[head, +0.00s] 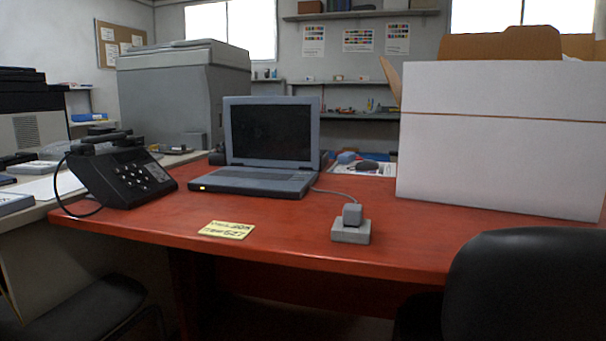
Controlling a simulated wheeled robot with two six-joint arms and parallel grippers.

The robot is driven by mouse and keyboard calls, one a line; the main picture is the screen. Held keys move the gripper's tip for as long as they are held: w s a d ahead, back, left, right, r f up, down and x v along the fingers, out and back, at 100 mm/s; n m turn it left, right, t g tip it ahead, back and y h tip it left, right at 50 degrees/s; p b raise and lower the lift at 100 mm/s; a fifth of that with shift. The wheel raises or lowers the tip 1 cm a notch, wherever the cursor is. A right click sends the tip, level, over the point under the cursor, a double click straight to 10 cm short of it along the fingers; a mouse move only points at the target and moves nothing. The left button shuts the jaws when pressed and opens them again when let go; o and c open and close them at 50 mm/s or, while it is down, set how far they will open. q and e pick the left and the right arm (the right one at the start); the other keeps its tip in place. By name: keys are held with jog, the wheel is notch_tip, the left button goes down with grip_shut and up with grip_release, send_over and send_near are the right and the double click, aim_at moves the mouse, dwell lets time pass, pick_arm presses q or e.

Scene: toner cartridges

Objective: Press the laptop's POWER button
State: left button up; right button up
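A grey laptop (268,146) stands open on the red desk (285,229), with its dark screen facing me. A small yellow lit spot (202,187) shows on the front left edge of its base. I cannot make out which part is the POWER button. A cable runs from the laptop's right side to a small grey block (351,230) near the desk's front edge. Neither of my grippers is in view.
A black desk phone (122,176) sits at the desk's left end. A large white box (502,140) fills the right side. A yellow note (227,230) lies in front of the laptop. Black chairs (530,285) stand at the front right and left. The desk before the laptop is mostly clear.

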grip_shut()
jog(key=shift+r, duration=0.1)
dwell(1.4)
